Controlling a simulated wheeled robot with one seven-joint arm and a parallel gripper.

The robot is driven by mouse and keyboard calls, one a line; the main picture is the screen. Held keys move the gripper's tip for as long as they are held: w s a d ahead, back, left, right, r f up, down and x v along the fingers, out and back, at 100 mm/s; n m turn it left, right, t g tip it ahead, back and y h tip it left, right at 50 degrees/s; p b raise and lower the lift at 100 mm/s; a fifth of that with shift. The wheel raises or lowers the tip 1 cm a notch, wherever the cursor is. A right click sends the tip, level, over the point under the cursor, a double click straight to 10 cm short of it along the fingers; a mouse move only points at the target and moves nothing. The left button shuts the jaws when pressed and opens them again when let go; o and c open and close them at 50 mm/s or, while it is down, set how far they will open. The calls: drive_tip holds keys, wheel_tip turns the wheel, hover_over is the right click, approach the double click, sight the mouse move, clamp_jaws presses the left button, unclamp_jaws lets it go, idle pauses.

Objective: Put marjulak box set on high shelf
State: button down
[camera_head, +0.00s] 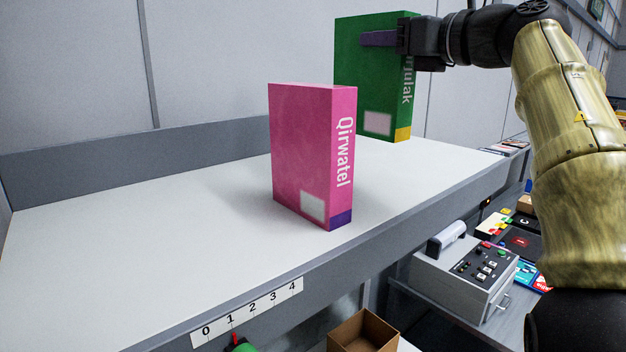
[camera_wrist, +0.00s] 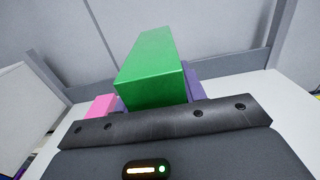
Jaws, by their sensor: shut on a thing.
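The green box (camera_head: 361,70) has "julak" readable on its spine and a yellow patch at the bottom corner. It stands upright over the far right part of the white shelf (camera_head: 120,230). My gripper (camera_head: 382,38) is shut on its upper part, with a purple finger across the near face. Its base looks at or just above the shelf surface; I cannot tell whether it touches. In the wrist view the green box (camera_wrist: 152,68) shows between the purple fingers. A pink box marked "Qirwatel" (camera_head: 300,150) stands upright on the shelf, nearer and to the left.
The left half of the shelf is clear, with a grey back rail (camera_head: 130,145). A number strip (camera_head: 247,312) is on the front edge. Below are an open cardboard box (camera_head: 362,335) and a grey control box (camera_head: 468,275) on a lower surface.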

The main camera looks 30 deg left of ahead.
sight(384, 105)
wheel_tip(384, 105, down, 5)
drive_tip(key=shift+f+b, duration=0.1)
drive_tip(key=shift+b, duration=0.75)
drive_tip(key=shift+d+f, duration=0.1)
drive_tip(key=shift+f, duration=0.45)
drive_tip(key=shift+f, duration=1.9)
drive_tip(key=c, duration=0.8)
unclamp_jaws()
